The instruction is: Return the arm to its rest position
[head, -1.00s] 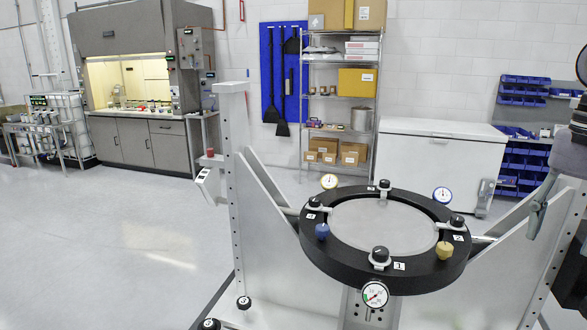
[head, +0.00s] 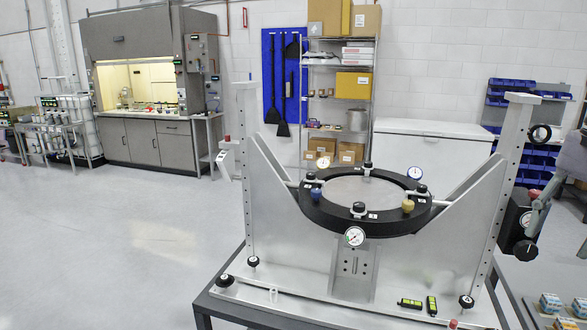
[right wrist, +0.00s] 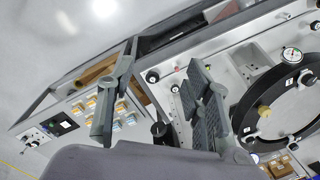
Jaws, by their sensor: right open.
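My right arm reaches in at the right edge of the head view. Its gripper (head: 537,212) is partly cut off there, beside the fixture's right upright and apart from the ring. In the right wrist view the two grey fingers of this gripper (right wrist: 160,58) are spread wide with nothing held between them. The mirror fixture (head: 285,207) has a black ring (head: 310,213) around a round grey mirror (head: 362,190), with black knobs, dial gauges and one blue and one yellow knob. The ring also shows in the right wrist view (right wrist: 240,112). My left gripper is not in view.
The fixture stands on a dark-framed table (head: 233,312). Two small yellow-black items (head: 410,303) lie on its base. Small boxes (head: 551,303) sit at the lower right, also below the fingers in the wrist view. A fume hood (head: 150,90) and white chest (head: 430,150) stand behind. Open floor lies left.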

